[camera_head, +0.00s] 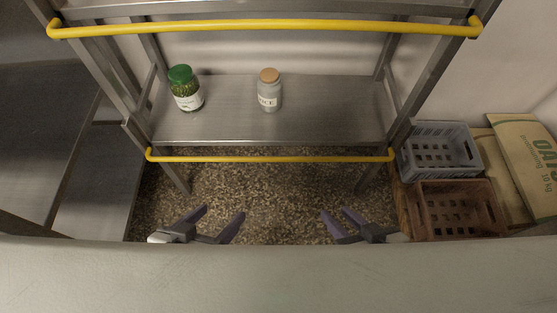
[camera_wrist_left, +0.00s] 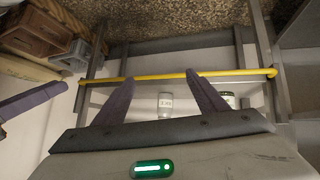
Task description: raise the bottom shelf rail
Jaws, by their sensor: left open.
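The yellow bottom shelf rail (camera_head: 270,158) runs level across the front of the lower shelf (camera_head: 325,112). It also shows in the left wrist view (camera_wrist_left: 158,77), crossing behind the fingertips. My left gripper (camera_head: 223,211) is open and empty, below and in front of the rail's left half in the head view. Its fingers (camera_wrist_left: 160,76) are apart, and no contact with the rail can be made out. My right gripper (camera_head: 334,211) is open and empty, below the rail's right half. The rail's whole length is visible in the head view.
A green-lidded jar (camera_head: 186,90) and a cork-topped jar (camera_head: 269,92) stand on the lower shelf. A second yellow rail (camera_head: 265,27) runs above. Grey (camera_head: 440,150) and brown crates (camera_head: 455,208) and sacks (camera_head: 530,165) stand right. Speckled floor (camera_head: 280,200) is clear.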

